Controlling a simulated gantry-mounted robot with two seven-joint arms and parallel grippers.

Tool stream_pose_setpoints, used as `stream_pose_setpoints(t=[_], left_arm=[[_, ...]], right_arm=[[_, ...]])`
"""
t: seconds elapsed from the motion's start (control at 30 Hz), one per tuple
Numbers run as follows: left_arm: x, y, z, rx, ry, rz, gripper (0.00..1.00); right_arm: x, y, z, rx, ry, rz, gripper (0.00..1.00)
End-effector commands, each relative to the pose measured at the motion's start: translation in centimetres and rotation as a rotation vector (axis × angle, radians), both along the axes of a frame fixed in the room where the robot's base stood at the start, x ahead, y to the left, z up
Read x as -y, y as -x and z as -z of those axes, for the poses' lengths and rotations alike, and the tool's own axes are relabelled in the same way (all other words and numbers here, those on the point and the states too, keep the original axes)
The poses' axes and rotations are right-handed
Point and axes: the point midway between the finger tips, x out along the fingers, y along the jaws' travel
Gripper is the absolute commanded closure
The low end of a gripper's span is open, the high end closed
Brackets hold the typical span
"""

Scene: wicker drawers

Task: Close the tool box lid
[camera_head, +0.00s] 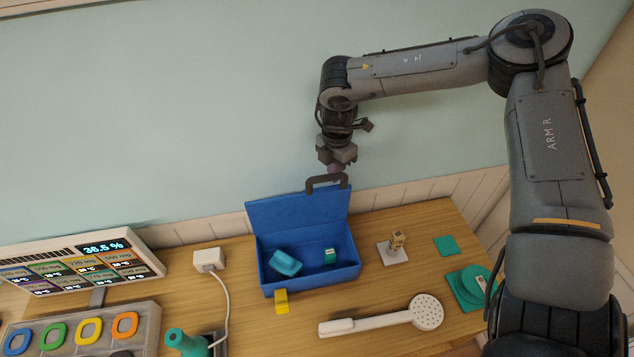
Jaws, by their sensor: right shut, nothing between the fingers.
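The blue tool box (310,278) stands on the wooden table with its lid (290,214) raised at the back. The lid's dark handle (326,182) sticks up at the lid's upper right edge. Inside the box lie a teal-blue item (285,263) and a small green block (330,256). My right gripper (335,170) is shut and empty, just above the handle at the back of the lid. I cannot tell whether it touches the handle. My left gripper is not in view.
A yellow block (281,301) sits at the box's front. A white shower head (425,311) lies front right, and a small brass piece on a white base (392,250) stands right. A white adapter with cable (209,260) and a display panel (85,262) are left. The wall is close behind.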

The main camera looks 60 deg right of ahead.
Motion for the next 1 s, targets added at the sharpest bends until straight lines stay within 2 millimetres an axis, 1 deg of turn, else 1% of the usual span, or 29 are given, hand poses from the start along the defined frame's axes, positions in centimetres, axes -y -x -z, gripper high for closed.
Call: stream_pose_setpoints(t=[0.27, 0.7, 1.0], left_arm=[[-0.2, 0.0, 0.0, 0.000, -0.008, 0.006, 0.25], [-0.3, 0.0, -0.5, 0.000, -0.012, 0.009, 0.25], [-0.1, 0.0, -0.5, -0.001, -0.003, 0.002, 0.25]], right_arm=[[-0.1, 0.1, 0.0, 0.000, -0.001, 0.000, 1.00], [-1.8, 1.9, -0.3, 0.000, -0.001, 0.000, 1.00], [-2.1, 2.2, -0.3, 0.000, 0.000, 0.000, 1.00]])
